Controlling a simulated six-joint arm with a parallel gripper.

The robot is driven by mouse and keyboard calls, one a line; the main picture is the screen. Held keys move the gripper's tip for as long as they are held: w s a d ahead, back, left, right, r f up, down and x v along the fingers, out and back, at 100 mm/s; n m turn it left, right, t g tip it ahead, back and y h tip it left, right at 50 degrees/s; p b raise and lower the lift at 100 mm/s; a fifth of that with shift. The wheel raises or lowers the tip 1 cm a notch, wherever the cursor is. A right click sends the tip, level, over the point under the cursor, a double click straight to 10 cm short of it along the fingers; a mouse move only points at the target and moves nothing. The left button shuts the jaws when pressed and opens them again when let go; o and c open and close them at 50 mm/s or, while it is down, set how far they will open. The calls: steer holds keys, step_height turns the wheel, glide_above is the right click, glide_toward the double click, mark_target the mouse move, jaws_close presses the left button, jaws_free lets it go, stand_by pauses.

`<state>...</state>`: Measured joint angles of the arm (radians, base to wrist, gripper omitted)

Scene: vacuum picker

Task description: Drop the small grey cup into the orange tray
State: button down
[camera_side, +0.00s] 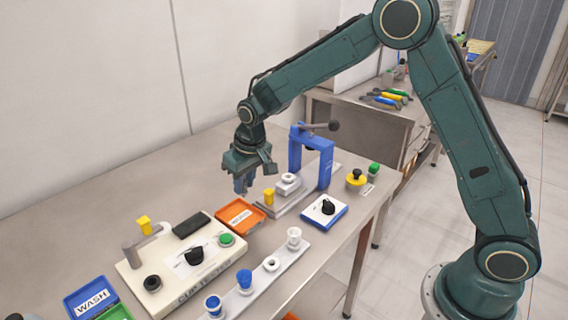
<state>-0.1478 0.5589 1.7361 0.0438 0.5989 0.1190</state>
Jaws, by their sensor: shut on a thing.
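My gripper (241,184) points down just above and behind the orange tray (224,220), at the tray's far edge in the picture. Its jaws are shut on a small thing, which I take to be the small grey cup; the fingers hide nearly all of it. The orange tray lies flat on the steel table, has a white label inside, and shows no cup in its visible part.
A blue press (325,165) stands right of the tray, with a yellow piece (269,196) on its base. A cream tester box (160,287) is in front left. A white strip (255,283) with several cups lies in front. Blue tray (72,302) is front left.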

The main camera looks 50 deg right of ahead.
steer(key=shift+x, duration=0.8)
steer(key=shift+s, duration=0.2)
steer(key=c, duration=1.1)
jaws_free()
steer(key=shift+c, duration=0.2)
steer(key=v, duration=1.3)
steer(key=shift+s+r, duration=0.15)
steer(key=shift+r, duration=0.2)
